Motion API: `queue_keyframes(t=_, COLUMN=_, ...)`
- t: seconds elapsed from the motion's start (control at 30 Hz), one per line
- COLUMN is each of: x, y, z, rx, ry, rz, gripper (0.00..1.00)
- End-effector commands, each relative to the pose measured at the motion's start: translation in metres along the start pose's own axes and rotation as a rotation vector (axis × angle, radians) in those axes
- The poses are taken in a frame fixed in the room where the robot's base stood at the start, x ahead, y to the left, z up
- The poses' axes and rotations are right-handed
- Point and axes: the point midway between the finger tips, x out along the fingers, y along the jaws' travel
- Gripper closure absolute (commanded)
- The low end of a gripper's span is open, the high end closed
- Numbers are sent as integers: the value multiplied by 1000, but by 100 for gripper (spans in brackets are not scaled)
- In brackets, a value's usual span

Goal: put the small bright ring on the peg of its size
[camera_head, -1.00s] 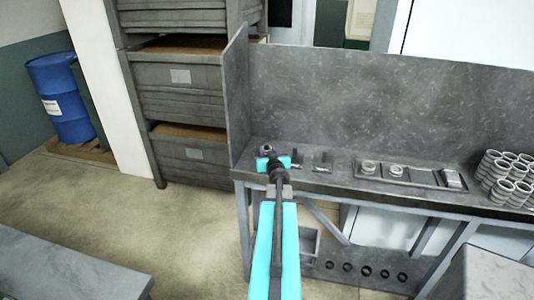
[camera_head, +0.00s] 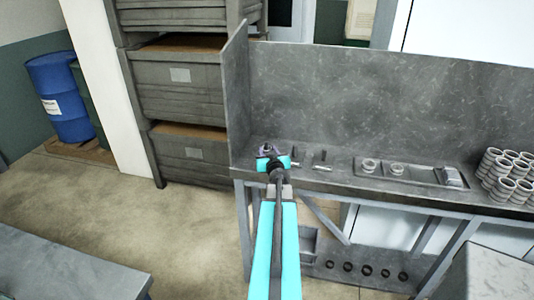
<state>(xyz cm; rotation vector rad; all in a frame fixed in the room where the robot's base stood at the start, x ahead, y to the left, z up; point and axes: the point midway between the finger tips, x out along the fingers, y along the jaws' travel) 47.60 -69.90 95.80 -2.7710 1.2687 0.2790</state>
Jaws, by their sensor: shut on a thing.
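My gripper (camera_head: 271,157) is at the left end of the grey workbench (camera_head: 345,183), just left of the pegs. It is shut on a ring, taken to be the small bright ring, which is mostly hidden behind the gripper and wrist. I cannot tell its height above the bench or whether it touches a peg. Two thin upright pegs show to the right of the gripper, a nearer one (camera_head: 297,157) and one farther right (camera_head: 323,156). Any peg behind the gripper is hidden. Two other pale rings (camera_head: 369,165) (camera_head: 397,169) lie in a shallow tray (camera_head: 425,174).
Several stacked metal tubes (camera_head: 508,175) stand at the bench's right. A side panel (camera_head: 239,95) rises close left of my gripper, and a back panel (camera_head: 350,100) stands behind. The bench top between the pegs and the tray is clear.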

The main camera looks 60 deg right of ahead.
Motion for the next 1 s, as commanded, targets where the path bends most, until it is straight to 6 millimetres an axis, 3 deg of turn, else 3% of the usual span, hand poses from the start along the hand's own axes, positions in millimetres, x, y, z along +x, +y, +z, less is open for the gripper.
queue_keyframes(t=0.3, x=1, y=0, z=4, rx=0, ry=0, rz=0, gripper=87)
queue_keyframes(t=0.33, x=1, y=0, z=3, rx=0, ry=0, rz=0, gripper=59)
queue_keyframes(t=0.37, x=1, y=0, z=3, rx=0, ry=0, rz=0, gripper=56)
queue_keyframes(t=1.0, x=-12, y=-5, z=3, rx=-1, ry=0, rz=-2, gripper=56)
